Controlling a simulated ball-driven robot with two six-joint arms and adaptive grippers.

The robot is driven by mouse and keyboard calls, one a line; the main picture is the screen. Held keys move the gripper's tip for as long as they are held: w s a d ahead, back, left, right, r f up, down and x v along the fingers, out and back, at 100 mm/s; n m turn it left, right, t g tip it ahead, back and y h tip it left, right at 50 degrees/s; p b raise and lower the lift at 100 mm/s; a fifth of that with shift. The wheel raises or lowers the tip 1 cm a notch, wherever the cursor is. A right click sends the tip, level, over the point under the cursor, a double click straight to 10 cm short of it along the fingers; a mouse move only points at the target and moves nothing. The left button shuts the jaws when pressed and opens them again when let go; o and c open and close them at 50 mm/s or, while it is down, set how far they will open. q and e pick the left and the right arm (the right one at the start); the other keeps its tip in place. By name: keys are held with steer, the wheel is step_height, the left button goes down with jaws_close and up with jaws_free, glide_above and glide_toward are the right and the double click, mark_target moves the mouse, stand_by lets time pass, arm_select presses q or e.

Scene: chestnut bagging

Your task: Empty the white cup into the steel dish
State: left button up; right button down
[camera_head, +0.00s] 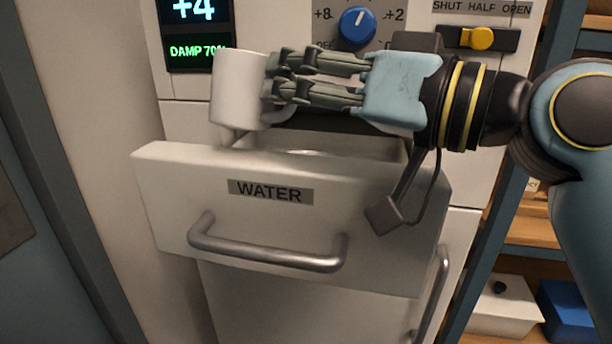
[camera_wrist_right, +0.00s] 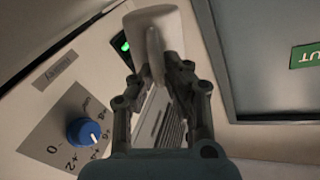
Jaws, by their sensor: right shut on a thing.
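The white cup (camera_head: 238,88) is held by my right gripper (camera_head: 275,78) above the left part of an open drawer labelled WATER. The cup looks close to upright, with a slight tilt. My right gripper is shut on the cup's handle side. The cup also shows in the right wrist view (camera_wrist_right: 155,28), with its handle between the fingers of the right gripper (camera_wrist_right: 160,70). What is inside the cup cannot be seen. Something pale and rounded, perhaps a rim, shows inside the drawer; I cannot tell if it is the steel dish. My left gripper is not in view.
The pulled-out WATER drawer (camera_head: 180,190) has a metal bar handle (camera_head: 270,255). Above it are a blue knob (camera_head: 357,25), a yellow slider (camera_head: 480,38) and a display (camera_head: 195,35) reading +4 and DAMP 70%. Shelves at the right hold a white box (camera_head: 505,308) and a blue bin (camera_head: 572,312).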

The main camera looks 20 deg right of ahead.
steer(key=shift+w+d+m, duration=0.1)
steer(key=shift+d+m, duration=0.1)
steer(key=shift+m, duration=0.1)
steer(key=d+m+p, duration=0.1)
steer(key=m, duration=0.1)
steer(key=w+d+m+p, duration=0.1)
steer(key=m+p, duration=0.1)
steer(key=w+d+m+p, duration=0.1)
steer(key=m, duration=0.1)
steer(key=shift+f+p, duration=0.3)
steer(key=shift+r+m+p, duration=0.1)
steer(key=shift+m+p, duration=0.2)
steer(key=shift+m, duration=0.1)
steer(key=shift+w+d+f+m+p, duration=0.15)
steer(key=shift+f+m+p, duration=0.3)
steer(key=shift+m, duration=0.55)
steer(key=shift+d, duration=0.15)
steer(key=shift+w+d+r+m+t+p, duration=0.2)
steer(key=shift+d+m+t+p, duration=0.1)
steer(key=shift+d+m+p, duration=0.45)
